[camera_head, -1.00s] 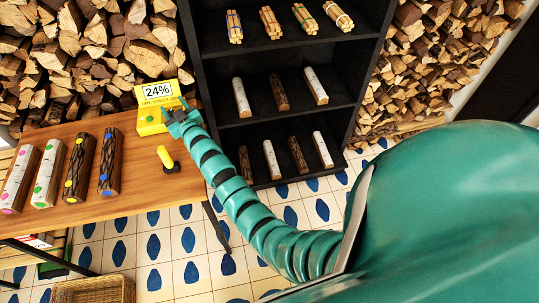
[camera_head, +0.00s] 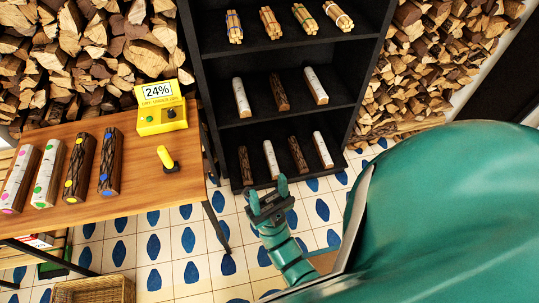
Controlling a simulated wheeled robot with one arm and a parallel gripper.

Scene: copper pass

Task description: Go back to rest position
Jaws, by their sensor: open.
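My gripper (camera_head: 268,194) is open and empty, fingers pointing up in the picture. It is over the tiled floor, right of the wooden table (camera_head: 140,195) and in front of the black shelf's lowest level. My teal arm is folded back close to my body at the lower right. The gripper is apart from the table and the things on it.
On the table are a yellow meter (camera_head: 162,117) reading 24%, a yellow-and-black tool (camera_head: 167,158) and several dotted logs (camera_head: 109,162). The black shelf (camera_head: 289,100) holds logs and stick bundles. A wicker basket (camera_head: 95,290) stands at the bottom left. Tiled floor lies between table and shelf.

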